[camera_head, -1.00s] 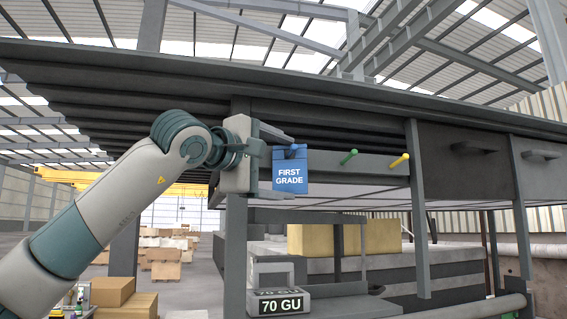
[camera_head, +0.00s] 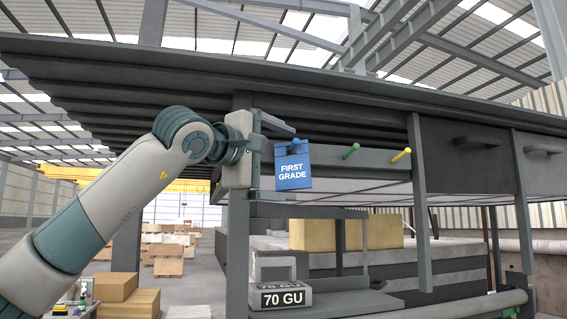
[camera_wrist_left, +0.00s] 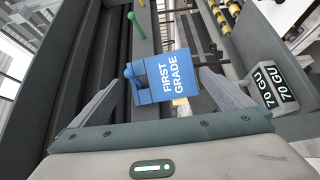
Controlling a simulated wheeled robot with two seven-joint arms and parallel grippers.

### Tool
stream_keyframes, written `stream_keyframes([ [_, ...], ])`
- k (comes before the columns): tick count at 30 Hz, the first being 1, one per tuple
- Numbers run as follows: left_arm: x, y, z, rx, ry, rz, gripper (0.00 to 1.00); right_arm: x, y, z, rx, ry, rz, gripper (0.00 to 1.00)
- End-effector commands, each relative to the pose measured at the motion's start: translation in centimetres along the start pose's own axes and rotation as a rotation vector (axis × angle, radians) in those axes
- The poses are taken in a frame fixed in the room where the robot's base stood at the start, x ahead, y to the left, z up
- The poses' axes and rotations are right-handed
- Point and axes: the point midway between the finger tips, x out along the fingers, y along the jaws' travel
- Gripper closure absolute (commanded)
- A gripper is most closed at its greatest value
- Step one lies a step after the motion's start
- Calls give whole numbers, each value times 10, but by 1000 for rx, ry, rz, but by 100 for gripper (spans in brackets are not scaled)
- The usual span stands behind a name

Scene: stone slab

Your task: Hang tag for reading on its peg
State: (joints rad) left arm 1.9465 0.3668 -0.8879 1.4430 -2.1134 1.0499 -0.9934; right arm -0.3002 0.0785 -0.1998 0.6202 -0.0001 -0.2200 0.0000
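The blue tag (camera_head: 292,172) reading FIRST GRADE is at the rail under the slab, slightly tilted. A blue peg end (camera_head: 296,148) shows at its top, so it appears to hang there. A green peg (camera_head: 350,151) and a yellow peg (camera_head: 400,155) are bare to its right. My left gripper (camera_head: 278,162) is beside the tag on its left. In the left wrist view the fingers are spread, with the tag (camera_wrist_left: 167,77) between and beyond them and visible gaps at its sides. The blue peg (camera_wrist_left: 130,73) and green peg (camera_wrist_left: 136,26) also show there. My right gripper is not in view.
A display box (camera_head: 282,297) reading 70 GU stands below the tag. The slab edge (camera_head: 330,88) overhangs the rail. A drawer front (camera_head: 465,158) lies to the right. Cardboard boxes (camera_head: 128,300) stand at the lower left.

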Motion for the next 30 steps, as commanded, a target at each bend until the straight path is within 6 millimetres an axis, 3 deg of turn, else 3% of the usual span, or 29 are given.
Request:
stream_keyframes([
  [8, -3, -1, 0, 0, 0, 1, 0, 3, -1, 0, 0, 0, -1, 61],
  [14, -19, -2, -1, 1, 1, 2, 0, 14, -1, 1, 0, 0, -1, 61],
  [20, -51, -5, -1, 1, 1, 2, 0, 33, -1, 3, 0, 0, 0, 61],
  [30, -121, -4, 0, 1, 1, 3, 0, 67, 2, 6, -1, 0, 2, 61],
])
